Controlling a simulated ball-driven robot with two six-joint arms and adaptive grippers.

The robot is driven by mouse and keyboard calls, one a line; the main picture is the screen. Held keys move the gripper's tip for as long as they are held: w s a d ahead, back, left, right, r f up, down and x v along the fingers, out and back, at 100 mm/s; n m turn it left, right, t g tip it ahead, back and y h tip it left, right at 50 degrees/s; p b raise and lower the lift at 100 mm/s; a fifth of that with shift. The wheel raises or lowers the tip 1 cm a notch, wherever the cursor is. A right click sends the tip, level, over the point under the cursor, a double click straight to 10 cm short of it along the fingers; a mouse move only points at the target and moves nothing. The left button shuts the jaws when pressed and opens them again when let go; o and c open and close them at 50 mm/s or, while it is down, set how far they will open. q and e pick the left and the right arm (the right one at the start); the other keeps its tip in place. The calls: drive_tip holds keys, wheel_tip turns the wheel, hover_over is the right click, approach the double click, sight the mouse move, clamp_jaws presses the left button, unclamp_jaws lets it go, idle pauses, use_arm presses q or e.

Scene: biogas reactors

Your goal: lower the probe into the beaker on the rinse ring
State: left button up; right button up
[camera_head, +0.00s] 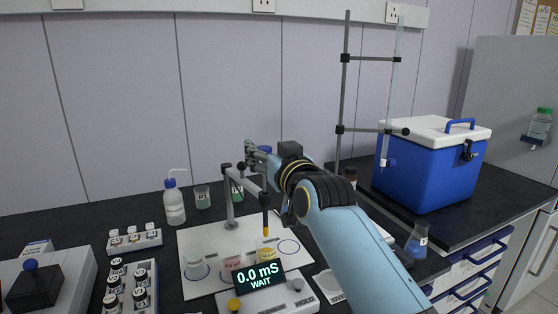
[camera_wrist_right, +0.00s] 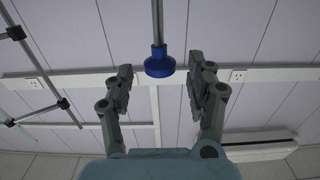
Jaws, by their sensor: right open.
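In the head view the dark probe (camera_head: 265,222) with a yellow tip hangs upright from a grey stand (camera_head: 230,205), over or just behind a yellow-liquid beaker (camera_head: 267,256); I cannot tell whether it is inside. A pink-liquid beaker (camera_head: 232,264) and a clear beaker (camera_head: 194,264) stand left of it on the white mat (camera_head: 222,224). I cannot tell which ring is the rinse ring. My right gripper (camera_head: 254,155) is open above the stand. In the wrist view a blue knob (camera_wrist_right: 160,64) on a thin rod sits between its open fingers (camera_wrist_right: 163,76). My left gripper is out of view.
A meter (camera_head: 262,296) reading 0.0 mS WAIT stands at the mat's front. An empty blue ring (camera_head: 289,247) lies on the right. Vial racks (camera_head: 135,241), a wash bottle (camera_head: 174,205) and a small beaker (camera_head: 203,197) stand left and behind. A blue cooler (camera_head: 432,170) stands right.

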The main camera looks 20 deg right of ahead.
drive_tip(key=s, duration=0.9)
drive_tip(key=shift+s+d, duration=0.2)
drive_tip(key=shift+s, duration=0.05)
drive_tip(key=shift+c, duration=0.4)
